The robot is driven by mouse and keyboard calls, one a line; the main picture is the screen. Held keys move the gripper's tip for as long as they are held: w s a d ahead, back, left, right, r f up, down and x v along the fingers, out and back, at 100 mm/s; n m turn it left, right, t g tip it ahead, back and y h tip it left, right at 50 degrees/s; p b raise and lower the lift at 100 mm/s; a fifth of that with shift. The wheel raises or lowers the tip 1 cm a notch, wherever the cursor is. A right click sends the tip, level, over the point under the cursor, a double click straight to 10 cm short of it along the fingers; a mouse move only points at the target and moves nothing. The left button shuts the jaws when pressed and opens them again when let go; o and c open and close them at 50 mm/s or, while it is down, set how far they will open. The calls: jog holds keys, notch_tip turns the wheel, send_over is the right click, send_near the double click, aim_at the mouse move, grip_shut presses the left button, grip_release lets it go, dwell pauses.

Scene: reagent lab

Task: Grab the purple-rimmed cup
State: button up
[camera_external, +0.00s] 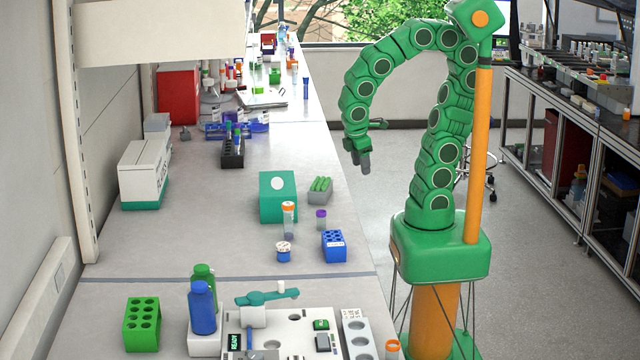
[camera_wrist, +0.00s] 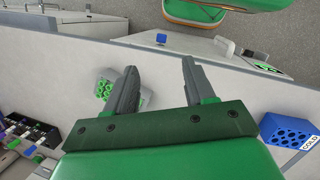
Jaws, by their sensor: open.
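The purple-rimmed cup (camera_external: 321,219) is a small, pale container with a purple top. It stands on the bench near its right edge in the external view. My gripper (camera_external: 364,161) hangs from the green arm, above and to the right of the cup, well apart from it. In the wrist view my gripper (camera_wrist: 160,85) shows its two dark fingers spread with nothing between them. I cannot make out the cup in the wrist view.
Near the cup stand an orange-capped tube (camera_external: 288,218), a blue rack (camera_external: 334,246), a small white-topped blue jar (camera_external: 284,252), a teal box (camera_external: 278,197) and a grey holder with green items (camera_external: 319,191).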

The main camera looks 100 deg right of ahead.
jog(key=w+f+n+h, duration=0.2)
jog(key=w+n, duration=0.1)
jog(key=w, duration=0.1)
jog(key=n+t+h, duration=0.7)
jog(key=n+h, duration=0.1)
jog(key=n, duration=0.8)
send_near(320, 212)
jog(key=shift+t, duration=0.3)
jog(key=shift+s+x, duration=0.1)
jog(key=shift+x, duration=1.75)
jog(key=shift+s+x, duration=0.15)
jog(key=shift+x, duration=1.7)
jog(key=shift+f, duration=0.1)
jog(key=c, duration=1)
